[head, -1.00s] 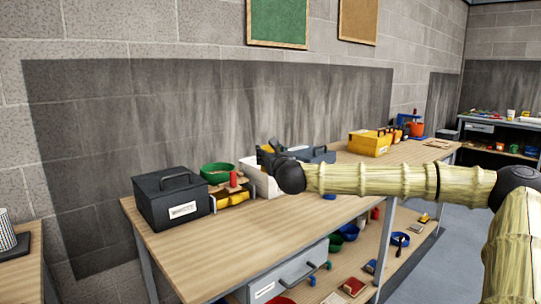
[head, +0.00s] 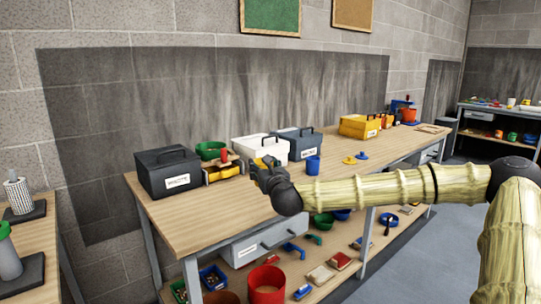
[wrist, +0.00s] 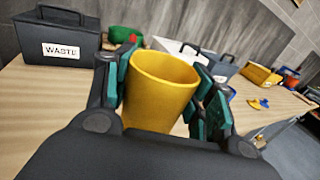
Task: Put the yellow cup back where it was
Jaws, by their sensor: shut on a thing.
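The yellow cup (wrist: 160,85) is upright between the two green-padded fingers of my gripper (wrist: 165,100) in the wrist view. The fingers are shut on its sides, and its open rim faces the camera. In the head view my gripper (head: 264,174) is over the wooden workbench (head: 215,218), near its front edge. Only a little yellow shows there, and the cup is mostly hidden by the gripper.
A black waste box (head: 168,172), green bowl (head: 211,150), white box (head: 258,150), grey box (head: 298,141) and blue cup (head: 313,165) stand on the bench. A yellow toolbox (head: 359,126) is farther right. The front left bench top is clear.

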